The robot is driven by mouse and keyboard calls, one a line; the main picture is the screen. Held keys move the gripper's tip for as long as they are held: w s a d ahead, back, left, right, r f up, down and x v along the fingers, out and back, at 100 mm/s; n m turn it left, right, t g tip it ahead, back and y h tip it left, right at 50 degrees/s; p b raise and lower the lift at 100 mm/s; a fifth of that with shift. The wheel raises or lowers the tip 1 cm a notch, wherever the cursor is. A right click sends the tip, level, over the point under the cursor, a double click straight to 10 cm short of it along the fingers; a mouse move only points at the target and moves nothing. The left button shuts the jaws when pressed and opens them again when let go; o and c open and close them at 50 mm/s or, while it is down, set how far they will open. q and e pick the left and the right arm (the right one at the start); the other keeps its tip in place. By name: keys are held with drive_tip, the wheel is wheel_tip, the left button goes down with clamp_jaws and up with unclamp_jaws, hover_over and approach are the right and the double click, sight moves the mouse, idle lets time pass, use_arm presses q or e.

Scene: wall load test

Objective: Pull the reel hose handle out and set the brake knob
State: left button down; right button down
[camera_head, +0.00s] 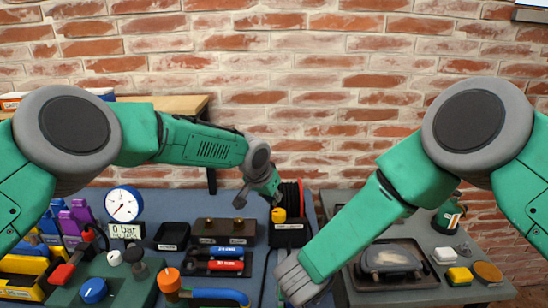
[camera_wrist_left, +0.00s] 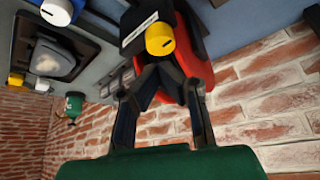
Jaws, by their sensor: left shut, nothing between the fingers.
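The hose reel, red and black (camera_head: 291,199), stands at the back of the blue bench, with a labelled black box (camera_head: 289,234) at its front. A yellow knob with a dark slot (camera_head: 279,215) sits at this box; it also shows in the left wrist view (camera_wrist_left: 160,39), near the red reel rim (camera_wrist_left: 197,62). My left gripper (camera_head: 271,196) is beside the reel, just behind the knob. Its dark fingers (camera_wrist_left: 170,78) are shut and empty. I cannot make out the hose handle. My right arm's grey wrist joint is low centre; its gripper is out of view.
A pressure gauge (camera_head: 123,204), blue knob (camera_head: 93,290), orange knob (camera_head: 168,280) and black trays fill the left bench. A tray (camera_head: 392,282) with a grey lump stands on the right bench. A brick wall (camera_head: 310,110) closes the back.

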use_arm(q)
drive_tip(key=shift+f, duration=3.45)
drive_tip(key=shift+w+d, duration=0.1)
drive_tip(key=shift+w, duration=0.05)
drive_tip(key=shift+w, duration=0.15)
drive_tip(key=shift+a, duration=0.25)
approach(275, 222)
drive_tip(key=shift+w+d+r, duration=0.1)
drive_tip(key=shift+w+d, duration=0.4)
drive_tip(key=shift+w, duration=0.4)
